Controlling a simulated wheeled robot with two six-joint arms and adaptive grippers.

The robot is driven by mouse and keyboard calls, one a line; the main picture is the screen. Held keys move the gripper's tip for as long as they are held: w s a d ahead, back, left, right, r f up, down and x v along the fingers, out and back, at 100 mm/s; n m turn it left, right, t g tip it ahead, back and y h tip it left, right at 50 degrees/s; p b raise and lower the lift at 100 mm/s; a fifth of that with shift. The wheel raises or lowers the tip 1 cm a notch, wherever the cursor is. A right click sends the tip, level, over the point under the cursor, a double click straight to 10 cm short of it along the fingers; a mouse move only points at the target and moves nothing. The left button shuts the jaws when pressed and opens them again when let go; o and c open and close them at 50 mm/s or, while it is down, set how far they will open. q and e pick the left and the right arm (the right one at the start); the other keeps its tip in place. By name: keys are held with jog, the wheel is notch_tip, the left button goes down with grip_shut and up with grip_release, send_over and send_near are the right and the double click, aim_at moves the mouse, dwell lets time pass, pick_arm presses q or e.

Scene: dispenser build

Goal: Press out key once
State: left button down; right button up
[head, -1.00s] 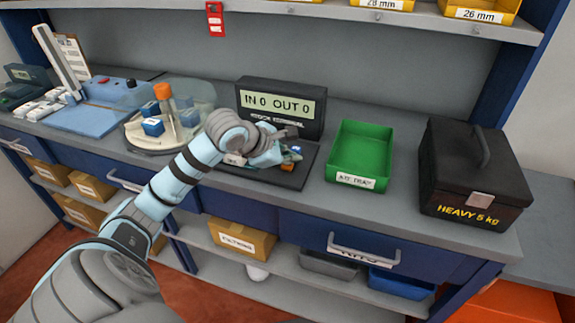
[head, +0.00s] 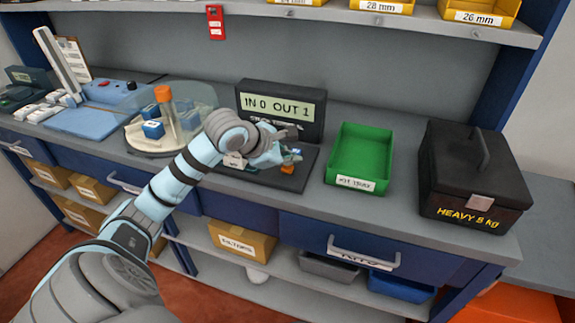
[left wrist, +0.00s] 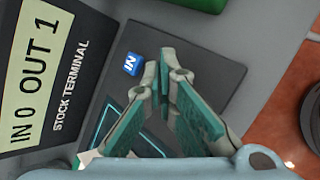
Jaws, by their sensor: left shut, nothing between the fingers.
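The stock terminal (head: 280,108) stands at the back of the workbench, and its display reads "IN 0 OUT 1". It also shows sideways in the left wrist view (left wrist: 45,75). Its dark key base (head: 290,180) lies flat in front. The OUT key is hidden, and an orange patch (head: 287,169) shows beside my gripper in the head view. My left gripper (head: 290,156) is shut and empty over the key base; its fingers (left wrist: 166,62) meet at the tips. I cannot tell whether they touch a key. My right gripper is not in view.
A green kit tray (head: 388,148) stands right of the terminal, then a black box (head: 450,185) marked heavy 5 kg. Left are a round turntable (head: 140,144) with blue blocks and an orange-topped post, and a blue fixture (head: 85,121). A shelf hangs above.

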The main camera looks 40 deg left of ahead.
aim_at(289, 169)
pick_arm(q)
jog(key=shift+r, duration=0.4)
jog(key=shift+r+p, duration=1.95)
jog(key=shift+r, duration=0.6)
jog(key=shift+f, duration=0.1)
